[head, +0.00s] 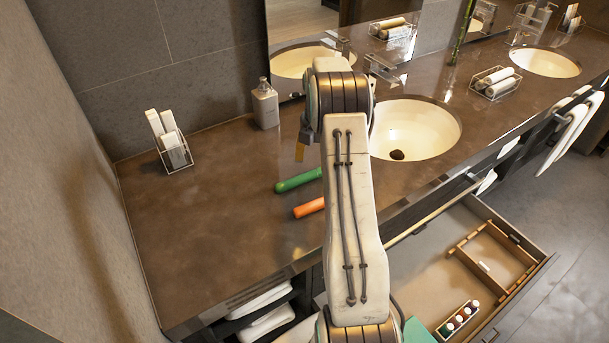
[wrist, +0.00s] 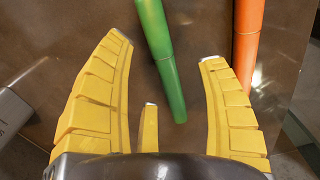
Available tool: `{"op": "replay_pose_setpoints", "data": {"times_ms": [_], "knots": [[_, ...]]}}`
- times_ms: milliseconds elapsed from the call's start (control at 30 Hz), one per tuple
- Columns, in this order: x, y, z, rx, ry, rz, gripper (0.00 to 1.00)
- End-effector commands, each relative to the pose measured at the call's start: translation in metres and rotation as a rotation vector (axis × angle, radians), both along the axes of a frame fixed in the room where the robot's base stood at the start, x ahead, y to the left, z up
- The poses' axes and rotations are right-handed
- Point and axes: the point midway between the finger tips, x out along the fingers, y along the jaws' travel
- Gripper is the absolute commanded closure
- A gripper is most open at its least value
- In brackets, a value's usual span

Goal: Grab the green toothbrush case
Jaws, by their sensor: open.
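The green toothbrush case (head: 298,181) is a slim tube lying on the brown vanity counter. In the head view its right end goes behind my arm. In the wrist view the green case (wrist: 160,58) comes in from the top edge, and its near end lies between my spread yellow fingers. My gripper (wrist: 166,48) is open and holds nothing.
An orange case (head: 309,208) lies close beside the green one; in the wrist view it (wrist: 246,60) is right of my right finger. A soap bottle (head: 265,104), a holder (head: 174,157) and a sink (head: 430,125) are around. An open drawer (head: 480,260) juts out at right.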

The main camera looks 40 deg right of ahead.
Motion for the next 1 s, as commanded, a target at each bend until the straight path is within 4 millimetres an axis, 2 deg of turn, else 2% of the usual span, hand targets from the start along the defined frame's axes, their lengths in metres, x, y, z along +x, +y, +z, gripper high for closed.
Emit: {"op": "replay_pose_setpoints", "data": {"times_ms": [433,800,1000], "knots": [[0.003,0.004,-0.045,0.0,0.001,-0.001,0.33],[0.003,0.004,-0.051,0.0,-0.001,-0.001,0.31],[0.003,0.004,-0.05,0.0,-0.001,-0.001,0.48]]}}
